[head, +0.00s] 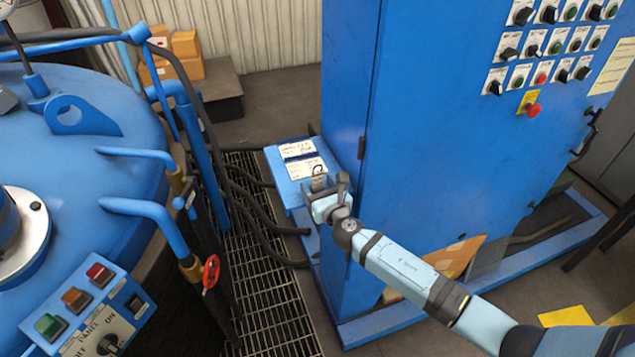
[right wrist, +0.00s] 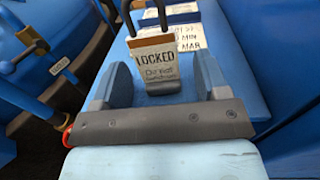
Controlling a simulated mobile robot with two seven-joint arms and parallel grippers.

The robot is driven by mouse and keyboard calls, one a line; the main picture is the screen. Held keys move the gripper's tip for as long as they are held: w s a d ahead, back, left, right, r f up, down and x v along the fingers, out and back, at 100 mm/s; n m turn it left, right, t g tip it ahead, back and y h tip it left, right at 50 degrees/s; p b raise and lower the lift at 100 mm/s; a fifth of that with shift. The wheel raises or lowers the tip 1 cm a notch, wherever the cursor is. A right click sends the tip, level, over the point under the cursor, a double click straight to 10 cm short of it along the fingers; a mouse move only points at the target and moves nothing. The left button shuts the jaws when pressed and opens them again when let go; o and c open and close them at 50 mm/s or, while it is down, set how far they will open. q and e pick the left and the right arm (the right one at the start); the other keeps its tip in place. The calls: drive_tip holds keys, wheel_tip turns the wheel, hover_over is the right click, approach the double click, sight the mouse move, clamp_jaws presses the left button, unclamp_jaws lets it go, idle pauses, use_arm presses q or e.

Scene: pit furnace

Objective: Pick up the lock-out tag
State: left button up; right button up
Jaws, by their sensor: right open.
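The lock-out tag (right wrist: 157,66) is a small pale plate with dark "LOCKED" lettering, a brown top band and a dark shackle loop. In the right wrist view it shows between the two fingers of my right gripper (right wrist: 161,78), which is open with a gap on both sides of the tag. In the head view the tag (head: 318,181) is small and partly hidden by my right gripper (head: 329,186), over a low blue box (head: 283,172). I cannot tell whether the tag stands or leans. My left gripper is not in view.
White printed cards (head: 299,150) lie on the blue box behind the tag. A tall blue control cabinet (head: 420,150) stands close to the right of my gripper. Dark hoses (head: 255,215) and a floor grating (head: 262,300) are at the left, beside the blue furnace lid (head: 75,170).

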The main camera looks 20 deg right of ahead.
drive_tip(key=c, duration=1)
